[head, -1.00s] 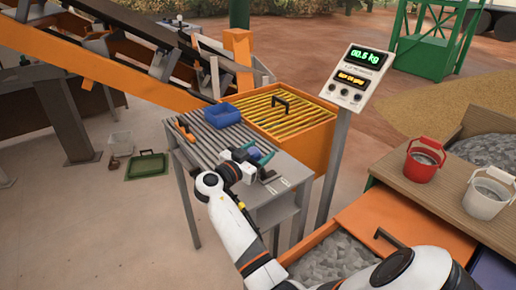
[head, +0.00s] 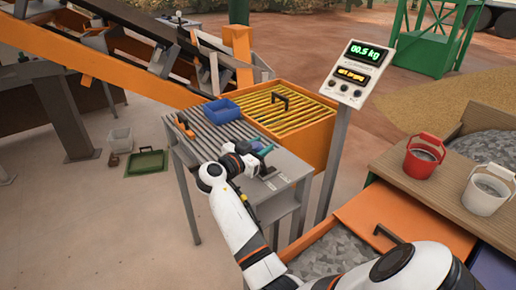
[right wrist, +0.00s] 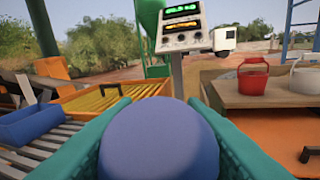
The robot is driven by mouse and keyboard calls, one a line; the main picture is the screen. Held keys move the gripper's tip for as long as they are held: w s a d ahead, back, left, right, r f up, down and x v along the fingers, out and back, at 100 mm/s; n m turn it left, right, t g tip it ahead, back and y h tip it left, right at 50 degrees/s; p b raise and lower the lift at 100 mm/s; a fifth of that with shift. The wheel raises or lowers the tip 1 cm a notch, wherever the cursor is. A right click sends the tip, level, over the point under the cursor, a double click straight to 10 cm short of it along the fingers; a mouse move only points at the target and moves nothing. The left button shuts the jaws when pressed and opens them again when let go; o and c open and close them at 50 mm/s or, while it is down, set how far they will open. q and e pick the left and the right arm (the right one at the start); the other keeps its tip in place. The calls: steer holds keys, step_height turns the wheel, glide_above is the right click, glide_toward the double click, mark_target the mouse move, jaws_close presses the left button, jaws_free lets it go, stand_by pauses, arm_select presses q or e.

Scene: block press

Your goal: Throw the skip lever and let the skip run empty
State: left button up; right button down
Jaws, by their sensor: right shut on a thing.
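My right gripper (head: 264,149) has its teal fingers shut on a rounded blue-purple knob. The knob (right wrist: 160,140) fills the lower middle of the right wrist view, between the two fingers. In the head view the hand is over the near right end of the grey slatted bench (head: 290,166), above a small plate with a dark upright part. The lever's shaft below the knob is mostly hidden by the hand. I cannot tell which container is the skip. My left gripper is not in view.
A display post (head: 356,72) reads 00.5 kg. A blue tray (head: 221,111) lies on the bench. An orange bin with a yellow grate (head: 284,108) stands behind. Red (head: 422,158) and white (head: 485,192) buckets stand right. A green tray (head: 146,163) lies on the floor.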

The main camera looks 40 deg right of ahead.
steer(key=shift+d+r+y, duration=0.2)
steer(key=shift+d+y, duration=0.5)
steer(key=shift+d, duration=0.05)
steer(key=shift+s+d+f+m+y+p, duration=0.3)
steer(key=shift+d+y, duration=0.55)
steer(key=shift+d, duration=0.45)
steer(key=shift+s+d+f+m+y+p, duration=0.1)
steer(key=shift+d+f+y+p, duration=0.2)
steer(key=shift+d+y, duration=0.85)
steer(key=shift+s+d+f+m+y+p, duration=0.2)
steer(key=shift+d+f+y, duration=0.3)
steer(key=shift+d, duration=1)
steer(key=shift+r, duration=0.1)
steer(key=c, duration=1.2)
jaws_free()
steer(key=o, duration=0.3)
steer(key=shift+d, duration=0.1)
